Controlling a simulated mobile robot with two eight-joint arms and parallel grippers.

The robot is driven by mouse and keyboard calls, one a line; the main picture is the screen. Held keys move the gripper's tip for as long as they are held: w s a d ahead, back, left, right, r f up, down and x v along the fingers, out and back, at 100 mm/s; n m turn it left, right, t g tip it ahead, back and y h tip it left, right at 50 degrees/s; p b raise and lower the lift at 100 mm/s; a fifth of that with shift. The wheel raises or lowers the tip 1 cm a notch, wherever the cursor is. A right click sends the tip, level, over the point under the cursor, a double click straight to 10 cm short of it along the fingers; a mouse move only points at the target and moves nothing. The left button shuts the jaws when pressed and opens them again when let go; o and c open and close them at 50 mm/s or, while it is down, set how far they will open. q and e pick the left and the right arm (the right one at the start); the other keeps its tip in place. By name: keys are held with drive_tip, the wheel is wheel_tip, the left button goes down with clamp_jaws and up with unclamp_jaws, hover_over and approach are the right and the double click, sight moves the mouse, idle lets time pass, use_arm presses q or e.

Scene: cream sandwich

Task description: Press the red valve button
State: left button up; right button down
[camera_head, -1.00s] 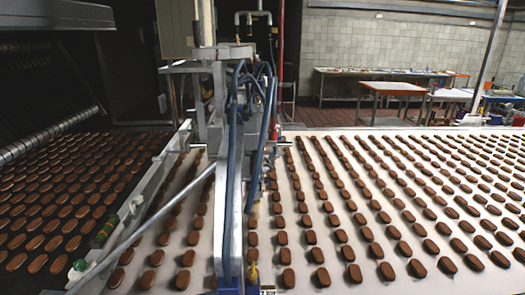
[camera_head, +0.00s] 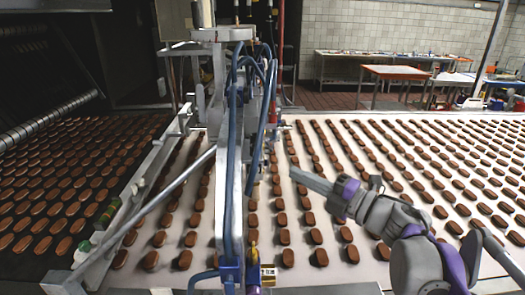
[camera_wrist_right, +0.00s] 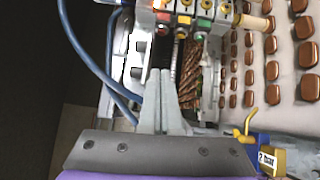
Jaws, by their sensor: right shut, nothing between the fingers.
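My right gripper (camera_head: 297,174) reaches in from the lower right in the head view, above the conveyor, and points left toward the blue-and-silver machine frame (camera_head: 228,180). Its fingers are together and empty. In the right wrist view the shut fingers (camera_wrist_right: 160,74) point up toward a valve block (camera_wrist_right: 194,19) with small red, yellow and green parts. The fingertips appear below this block in the picture and apart from it. I cannot tell which red part is the valve button. My left gripper is not in view.
Rows of brown cream sandwiches cover the white conveyor (camera_head: 337,262). Blue hoses (camera_wrist_right: 85,45) run close to the gripper in the wrist view. A yellow-and-blue fitting marked "2 bar" (camera_wrist_right: 268,158) is at its lower right. A dark conveyor lies left in the head view.

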drive_tip(key=shift+s+a, duration=0.15)
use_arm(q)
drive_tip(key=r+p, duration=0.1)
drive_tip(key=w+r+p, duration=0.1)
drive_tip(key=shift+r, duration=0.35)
use_arm(e)
drive_tip(key=w+d+x, duration=0.1)
drive_tip(key=w+x, duration=0.1)
drive_tip(key=x, duration=1.1)
drive_tip(key=shift+d, duration=0.45)
